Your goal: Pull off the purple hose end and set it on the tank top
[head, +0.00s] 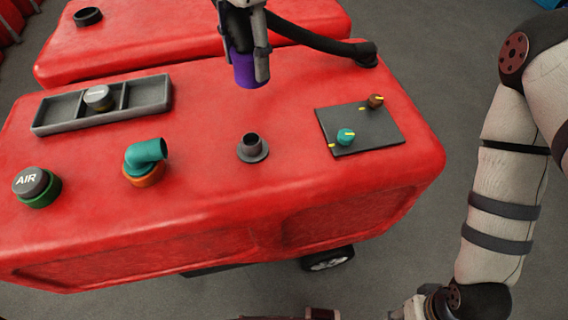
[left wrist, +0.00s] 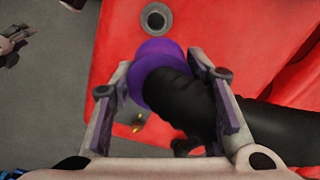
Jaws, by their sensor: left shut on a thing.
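The purple hose end (head: 248,72) is a short purple cuff on a black hose (head: 315,42). My left gripper (head: 243,60) is shut on it and holds it up above the tank top. In the left wrist view the purple cuff (left wrist: 158,58) sits between the two fingers, with the black hose (left wrist: 186,103) running back from it. The bare dark port (head: 252,147) stands upright on the red tank (head: 205,190), apart from the cuff. It also shows in the left wrist view (left wrist: 155,18). My right gripper (head: 408,309) is cut off at the bottom edge; its jaws are unclear.
The hose's other end joins a dark fitting (head: 366,53) at the back right. A teal elbow (head: 147,154), an AIR cap (head: 32,184), a grey tray (head: 73,113) and a dark knob panel (head: 375,130) occupy the top. Bare red surface lies between them.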

